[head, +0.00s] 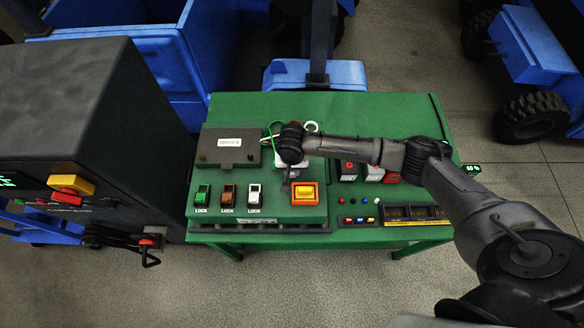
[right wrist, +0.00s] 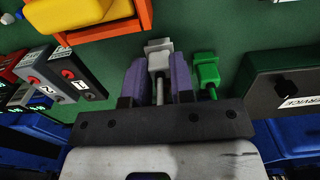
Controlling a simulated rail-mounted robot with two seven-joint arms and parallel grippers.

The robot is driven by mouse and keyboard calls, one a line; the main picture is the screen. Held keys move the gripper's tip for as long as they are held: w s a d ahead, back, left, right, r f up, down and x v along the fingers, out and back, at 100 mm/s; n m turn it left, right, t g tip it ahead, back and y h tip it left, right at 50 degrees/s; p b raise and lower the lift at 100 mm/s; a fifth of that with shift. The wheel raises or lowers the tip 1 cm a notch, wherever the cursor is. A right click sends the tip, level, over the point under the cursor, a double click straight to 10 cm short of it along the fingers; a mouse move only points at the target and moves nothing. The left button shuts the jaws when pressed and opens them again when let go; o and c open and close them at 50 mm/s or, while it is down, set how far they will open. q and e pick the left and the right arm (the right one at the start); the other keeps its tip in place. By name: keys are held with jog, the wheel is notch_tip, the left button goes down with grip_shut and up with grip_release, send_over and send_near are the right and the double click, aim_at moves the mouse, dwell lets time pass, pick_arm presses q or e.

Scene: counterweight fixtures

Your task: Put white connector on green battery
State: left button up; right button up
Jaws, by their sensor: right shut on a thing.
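My right gripper (right wrist: 158,76) has its two purple fingers shut on the white connector (right wrist: 158,58), which looks light grey in the right wrist view. A green connector (right wrist: 207,70) stands just to the right of the fingers, apart from them. In the head view my right wrist hangs over the green bench and mostly hides the gripper and connectors. Several dark battery-like boxes with red parts (head: 349,171) stand to the right, partly behind my arm. They also show in the right wrist view (right wrist: 76,76). I cannot tell which one is the green battery. My left gripper is out of view.
The green bench (head: 380,108) has a grey service box (head: 220,160) at left, lock switches (head: 228,194) and a yellow button in an orange frame (head: 306,193). A dark cabinet (head: 85,120) stands left. The bench's back half is mostly clear.

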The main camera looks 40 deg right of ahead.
jog(key=shift+f, duration=0.2)
jog(key=o, duration=0.6)
jog(key=shift+o, duration=0.2)
jog(key=shift+r, duration=0.1)
notch_tip(320, 180, up, 12)
jog(key=s+a+f+n+t+y, duration=0.25)
jog(key=s+a+f+n, duration=0.4)
jog(key=s+a, duration=0.5)
jog(key=s+d+n+h, duration=0.1)
jog(key=s+d, duration=0.2)
jog(key=s, duration=0.4)
jog(key=s+d+n+t+h, duration=0.1)
jog(key=s+d+n, duration=0.1)
jog(key=s+d, duration=0.2)
jog(key=s, duration=0.3)
jog(key=shift+s+r, duration=0.25)
jog(key=shift+s, duration=0.15)
